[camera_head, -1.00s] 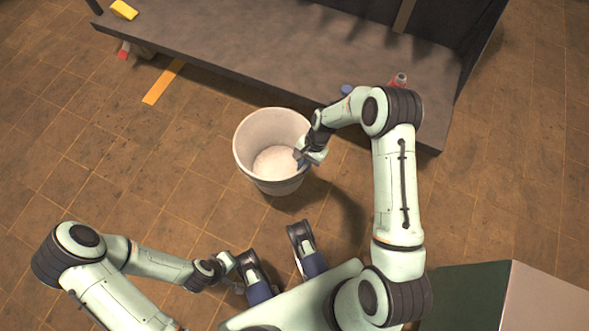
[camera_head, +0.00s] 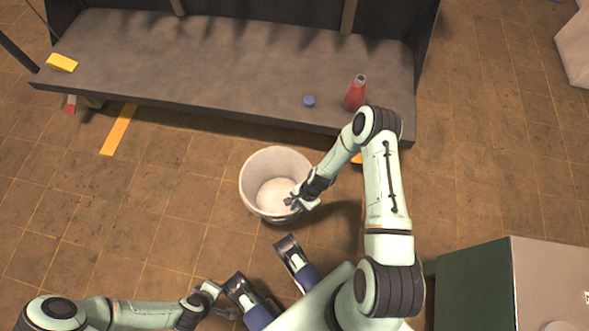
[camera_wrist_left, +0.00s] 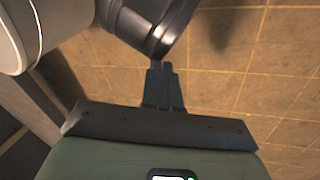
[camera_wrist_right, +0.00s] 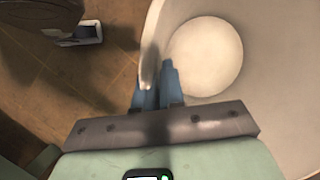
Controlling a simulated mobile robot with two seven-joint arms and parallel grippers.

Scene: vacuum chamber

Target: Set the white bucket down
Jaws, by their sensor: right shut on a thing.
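The white bucket (camera_head: 250,184) is upright or nearly so in front of my base in the head view, open end up. Its pale inner wall (camera_wrist_right: 286,70) and round bottom show in the right wrist view. My right gripper (camera_head: 292,202) is shut on the bucket's rim at its right side. In the right wrist view its fingers (camera_wrist_right: 157,82) pinch the wall. I cannot tell whether the bucket touches the floor. My left gripper (camera_head: 226,309) is low in the head view, away from the bucket. Its fingers (camera_wrist_left: 162,84) are together and empty in the left wrist view.
A dark low platform (camera_head: 220,62) spans the back, with a yellow block (camera_head: 62,63), a blue cap-like thing (camera_head: 309,101) and a red cone-shaped thing (camera_head: 356,94) on it. A green and pale box (camera_head: 475,295) stands at right. Tiled floor left of the bucket is clear.

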